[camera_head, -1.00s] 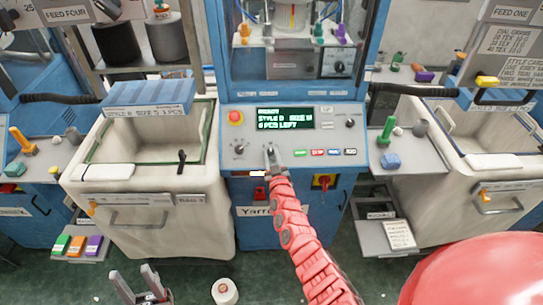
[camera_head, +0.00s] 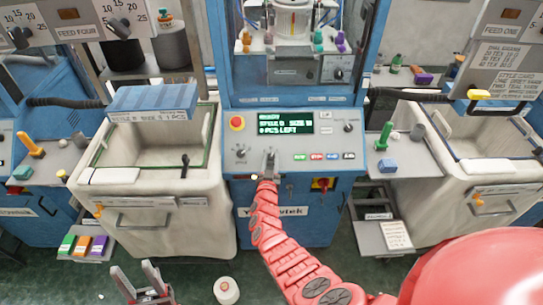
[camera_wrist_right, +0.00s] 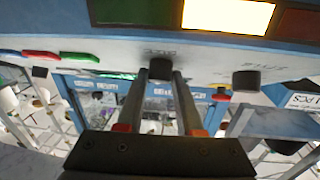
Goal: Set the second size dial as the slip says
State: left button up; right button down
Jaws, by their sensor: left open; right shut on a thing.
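The blue machine's sloped panel (camera_head: 310,158) carries a lit green display (camera_head: 285,124) reading about STYLE D, with a size letter too blurred to be sure of. One dark dial (camera_head: 240,153) shows at the panel's left. My right gripper (camera_head: 268,162) is at the panel beside it. In the right wrist view its fingers (camera_wrist_right: 160,78) are shut on a dark dial (camera_wrist_right: 159,67); another dial (camera_wrist_right: 245,80) stands free. A label slip (camera_head: 150,117) lies along the blue fabric stack, its print small. My left gripper (camera_head: 146,283) is open and empty, low in front of the left bin.
White bins (camera_head: 135,225) (camera_head: 450,205) flank the machine. A cone of yarn (camera_head: 226,290) stands on the green floor. Coloured buttons (camera_head: 325,156) lie right of my right gripper, and a red stop button (camera_head: 236,123) sits at the panel's upper left.

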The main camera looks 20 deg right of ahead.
jog(key=shift+f+m+g+h, duration=0.15)
jog(key=shift+m+g+h, duration=0.45)
jog(key=shift+m+h, duration=0.45)
jog(key=shift+a+f+m+g+h+b, duration=0.1)
jog(key=shift+m+g+h+b, duration=0.2)
jog(key=shift+m+b, duration=0.3)
jog(key=shift+w+a+m+g+h+b, duration=0.1)
jog(key=shift+m+g+h+b, duration=0.55)
jog(key=shift+m+b, duration=0.5)
jog(key=shift+m+g+h+b, duration=0.3)
jog(key=shift+m+g+b, duration=0.3)
jog(key=shift+m, duration=0.1)
jog(key=shift+r, duration=0.2)
jog(key=c, duration=0.5)
grip_release()
jog(key=shift+c, duration=0.2)
jog(key=shift+a+r, duration=0.1)
